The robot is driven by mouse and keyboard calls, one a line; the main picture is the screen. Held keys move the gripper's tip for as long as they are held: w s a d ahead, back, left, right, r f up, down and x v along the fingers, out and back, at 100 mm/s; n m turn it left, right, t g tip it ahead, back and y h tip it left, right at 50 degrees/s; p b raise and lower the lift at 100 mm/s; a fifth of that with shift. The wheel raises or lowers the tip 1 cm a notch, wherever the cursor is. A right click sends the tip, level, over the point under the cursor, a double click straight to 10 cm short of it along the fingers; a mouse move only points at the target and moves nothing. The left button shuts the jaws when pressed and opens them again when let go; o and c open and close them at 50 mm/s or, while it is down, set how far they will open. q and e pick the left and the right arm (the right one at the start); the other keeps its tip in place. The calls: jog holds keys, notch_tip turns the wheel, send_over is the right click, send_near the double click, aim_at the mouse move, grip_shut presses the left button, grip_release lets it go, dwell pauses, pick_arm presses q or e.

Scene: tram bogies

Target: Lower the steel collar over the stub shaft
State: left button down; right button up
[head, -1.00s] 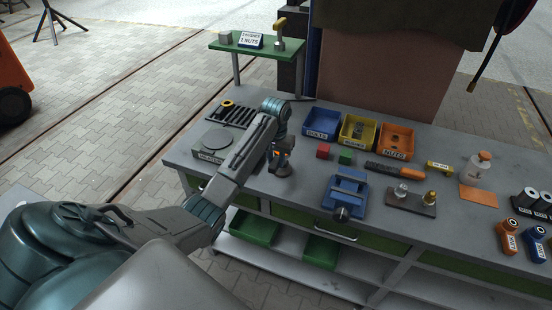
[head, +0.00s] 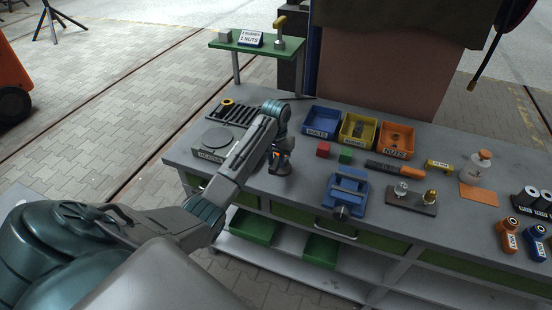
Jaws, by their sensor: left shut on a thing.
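My left gripper (head: 280,163) hangs from the wrist, pointing down at the bench top left of the red block. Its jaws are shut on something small. The wrist and the dark fingers hide most of what is held, so I cannot make out the steel collar clearly. I cannot tell whether a stub shaft stands under the gripper, or whether the held thing touches or surrounds one. My right gripper is not in view.
A blue vise (head: 347,190) sits nearer the front edge. Blue (head: 321,121), yellow (head: 358,130) and orange bins (head: 396,138) stand behind. A small scale (head: 217,138) is at left.

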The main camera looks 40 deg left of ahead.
aim_at(276, 161)
pick_arm(q)
jog(key=shift+f, duration=0.75)
jog(key=shift+f+b, duration=0.4)
jog(key=shift+f, duration=1.55)
jog(key=c, duration=1.3)
grip_release()
jog(key=shift+o, duration=1.1)
notch_tip(276, 161, up, 8)
jog(key=b, duration=0.3)
jog(key=shift+r+b, duration=0.15)
jog(key=shift+b, duration=0.2)
jog(key=shift+r+p, duration=0.8)
jog(key=shift+p, duration=0.2)
jog(key=shift+s+r+p, duration=0.1)
jog(key=shift+r+p, duration=0.3)
jog(key=shift+r, duration=0.15)
